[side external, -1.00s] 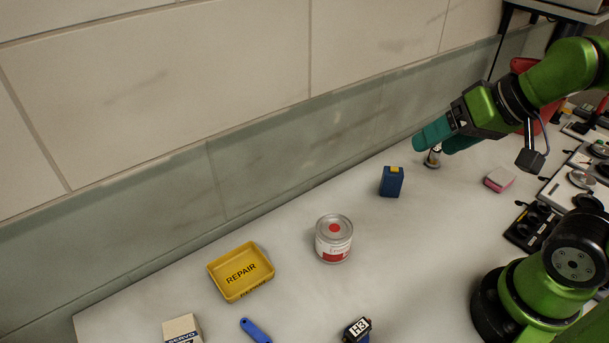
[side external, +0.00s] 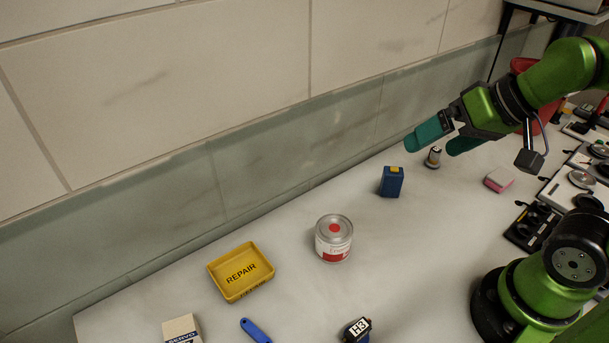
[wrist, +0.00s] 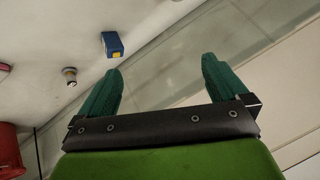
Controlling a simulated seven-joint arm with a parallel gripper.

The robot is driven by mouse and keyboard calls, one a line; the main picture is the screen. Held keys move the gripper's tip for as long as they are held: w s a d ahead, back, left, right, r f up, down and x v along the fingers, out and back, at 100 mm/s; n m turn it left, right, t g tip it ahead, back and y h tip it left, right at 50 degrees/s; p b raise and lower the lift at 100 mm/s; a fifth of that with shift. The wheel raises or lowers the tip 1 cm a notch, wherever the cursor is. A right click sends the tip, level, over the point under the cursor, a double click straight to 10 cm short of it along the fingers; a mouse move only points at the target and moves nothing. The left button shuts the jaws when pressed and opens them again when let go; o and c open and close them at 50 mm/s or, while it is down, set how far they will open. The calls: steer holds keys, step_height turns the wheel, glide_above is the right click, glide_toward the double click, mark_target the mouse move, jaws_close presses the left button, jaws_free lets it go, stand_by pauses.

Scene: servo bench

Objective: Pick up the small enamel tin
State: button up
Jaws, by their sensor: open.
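The small enamel tin (side external: 334,239) is a silvery can with a red dot on its lid and a white and red label. It stands upright on the bench in the middle of the side external view. It does not show in the wrist view. My gripper (side external: 436,142) has teal fingers, spread apart and empty. It is above the bench to the upper right of the tin, well apart from it, near the blue box. In the wrist view both fingers of my gripper (wrist: 158,80) show with nothing between them.
A blue box with a yellow patch (side external: 391,182) stands between the tin and my gripper. A small metal cylinder (side external: 433,157) and a pink block (side external: 498,180) are farther right. A yellow REPAIR tray (side external: 241,272) lies left of the tin. The tall wall runs behind the bench.

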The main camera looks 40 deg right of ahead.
mark_target(337, 228)
steer(key=w+a+f+n+g+h, duration=0.1)
steer(key=w+a+f+n+g, duration=0.1)
steer(key=w+a+f+g, duration=0.25)
steer(key=w+a+f+n+g+h, duration=0.1)
steer(key=w+a+f+n+g, duration=0.15)
steer(key=w+a, duration=0.4)
steer(key=f, duration=0.3)
steer(key=s+f, duration=0.1)
steer(key=f, duration=0.3)
steer(key=s+a+f, duration=0.1)
steer(key=f, duration=0.2)
steer(key=shift+a+f, duration=0.1)
steer(key=shift+f, duration=0.1)
steer(key=shift+w+a+f, duration=0.1)
steer(key=shift+w+f, duration=0.05)
steer(key=shift+f, duration=2.95)
steer(key=c, duration=1.2)
